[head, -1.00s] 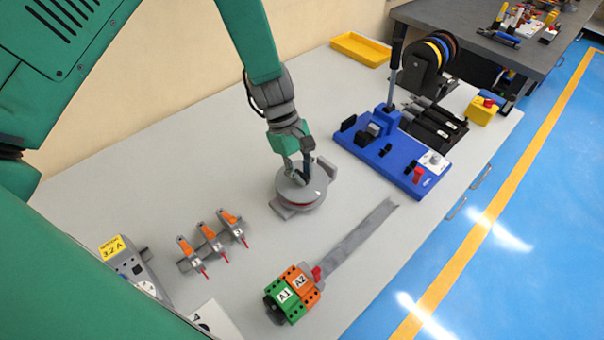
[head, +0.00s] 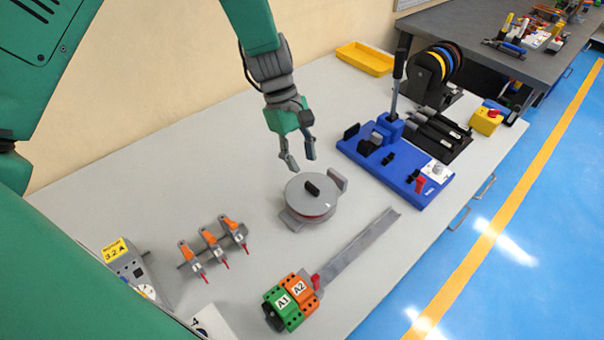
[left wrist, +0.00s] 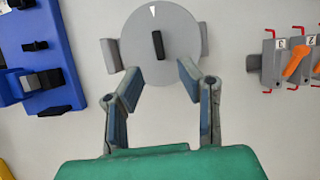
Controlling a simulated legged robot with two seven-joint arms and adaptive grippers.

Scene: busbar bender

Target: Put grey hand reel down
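The grey hand reel (head: 304,201) is a round grey disc with a black knob on top, resting flat on its grey holder on the light table. It also shows in the left wrist view (left wrist: 178,50), with a white triangle mark near its rim. My left gripper (head: 299,163) is open and empty, behind and above the reel, apart from it. In the left wrist view the open fingers (left wrist: 160,82) point toward the reel, and its black knob stands clear beyond them. My right gripper is not in view.
A blue bender base (head: 400,170) with an upright lever stands right of the reel. Orange-handled clamps (head: 212,242) lie to the left. Green and orange blocks (head: 291,300) with a grey rail (head: 355,250) lie in front. A yellow tray (head: 364,58) is at the back.

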